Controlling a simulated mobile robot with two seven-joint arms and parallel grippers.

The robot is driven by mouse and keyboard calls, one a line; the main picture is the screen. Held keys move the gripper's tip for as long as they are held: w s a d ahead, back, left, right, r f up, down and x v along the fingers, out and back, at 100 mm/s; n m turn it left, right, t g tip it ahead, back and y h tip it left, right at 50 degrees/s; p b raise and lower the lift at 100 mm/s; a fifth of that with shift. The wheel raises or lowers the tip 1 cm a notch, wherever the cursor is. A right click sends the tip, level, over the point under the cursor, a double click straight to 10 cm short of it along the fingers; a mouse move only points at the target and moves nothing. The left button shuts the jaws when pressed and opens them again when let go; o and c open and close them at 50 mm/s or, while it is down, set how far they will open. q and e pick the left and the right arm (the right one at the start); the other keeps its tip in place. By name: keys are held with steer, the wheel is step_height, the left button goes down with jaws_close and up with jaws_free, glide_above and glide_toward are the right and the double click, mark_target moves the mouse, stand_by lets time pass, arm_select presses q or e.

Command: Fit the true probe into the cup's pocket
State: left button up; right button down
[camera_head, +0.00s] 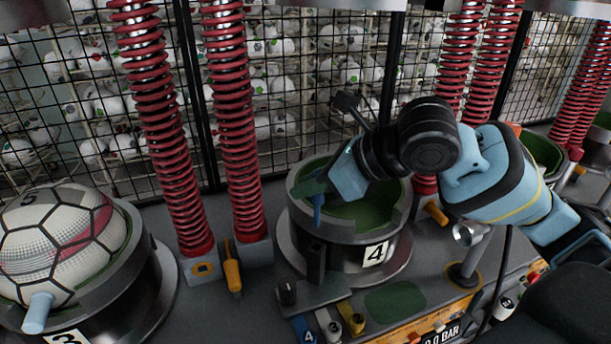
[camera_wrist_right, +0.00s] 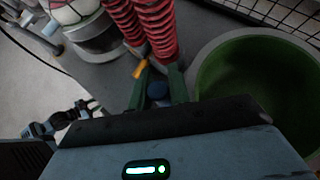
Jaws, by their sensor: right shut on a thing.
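The cup (camera_head: 296,228) is a dark round holder with a green lining and a "4" plate; its lining also shows in the right wrist view (camera_wrist_right: 250,90). A dark upright slot, which may be the pocket (camera_head: 315,262), stands at its front left. My right gripper (camera_head: 314,186) is over the cup's left rim, shut on a blue probe (camera_head: 318,212) that points down above the slot. In the right wrist view the blue probe (camera_wrist_right: 157,90) sits between two green fingers. I cannot tell which probe is the true one.
Blue, grey and yellow pieces (camera_head: 329,325) stand at the bench front, left of a green pad (camera_head: 395,300). A ball (camera_head: 60,240) fills the press cup at left. Red springs (camera_head: 235,120) rise behind cup 4.

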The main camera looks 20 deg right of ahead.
mark_target(311, 200)
arm_select(q)
steer(key=shift+s, duration=0.3)
arm_select(e)
steer(key=shift+s, duration=0.2)
steer(key=shift+w+f, duration=0.1)
steer(key=shift+f, duration=0.6)
steer(key=shift+f+b, duration=0.6)
steer(key=shift+f, duration=0.7)
arm_select(q)
steer(key=shift+s+d+f, duration=0.1)
steer(key=shift+s+f, duration=0.35)
steer(key=shift+f, duration=0.3)
steer(key=shift+d, duration=0.1)
steer(key=shift+s+f+g, duration=0.1)
steer(key=shift+g, duration=0.2)
steer(key=shift+s+f, duration=0.1)
arm_select(e)
steer(key=shift+f, duration=0.2)
arm_select(q)
steer(key=shift+s+f, duration=0.2)
steer(key=shift+f, duration=0.05)
arm_select(e)
steer(key=shift+f, duration=0.6)
arm_select(q)
steer(key=shift+r, duration=0.1)
